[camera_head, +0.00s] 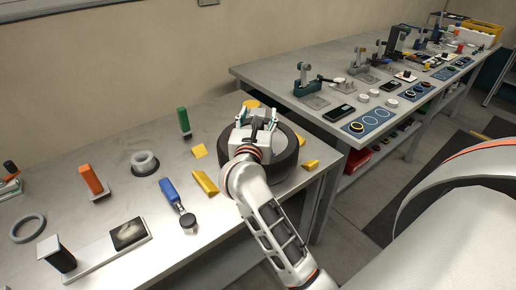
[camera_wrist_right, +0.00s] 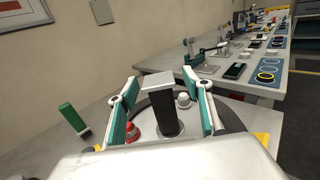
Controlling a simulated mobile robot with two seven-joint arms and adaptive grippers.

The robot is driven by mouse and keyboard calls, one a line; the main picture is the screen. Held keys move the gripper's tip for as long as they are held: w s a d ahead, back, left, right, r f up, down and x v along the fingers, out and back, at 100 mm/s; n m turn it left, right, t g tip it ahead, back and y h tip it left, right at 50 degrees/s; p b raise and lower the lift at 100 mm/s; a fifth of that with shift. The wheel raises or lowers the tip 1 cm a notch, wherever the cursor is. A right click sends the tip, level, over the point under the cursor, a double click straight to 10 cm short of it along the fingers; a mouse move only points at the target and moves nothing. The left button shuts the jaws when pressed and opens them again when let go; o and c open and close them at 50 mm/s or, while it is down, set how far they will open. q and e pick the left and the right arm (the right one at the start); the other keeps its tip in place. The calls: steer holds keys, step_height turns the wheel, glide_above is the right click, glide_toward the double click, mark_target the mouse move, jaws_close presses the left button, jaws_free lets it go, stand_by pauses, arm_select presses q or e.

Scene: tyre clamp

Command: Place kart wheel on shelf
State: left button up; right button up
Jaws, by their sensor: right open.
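The kart wheel, a black tyre (camera_head: 286,165), lies flat on the near table, partly hidden under my right arm. It shows as a dark ring (camera_wrist_right: 236,121) in the right wrist view. My right gripper (camera_head: 257,118) is above the wheel with its fingers apart. In the right wrist view a black post with a grey top (camera_wrist_right: 165,112) stands between the open fingers at the wheel's middle. I cannot tell whether the fingers touch it. A lower shelf (camera_head: 350,181) shows under the far table. My left gripper is out of view.
Yellow wedges (camera_head: 204,182) lie around the wheel. A green-handled tool (camera_head: 184,122), an orange block (camera_head: 92,180) and a blue-handled tool (camera_head: 172,194) are to the left. The far table (camera_head: 290,84) carries several clamps and pucks. A gap separates the two tables.

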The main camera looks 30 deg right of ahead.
steer(key=shift+w, duration=0.1)
jaws_close()
steer(key=shift+d+r, duration=0.1)
steer(key=shift+r, duration=0.15)
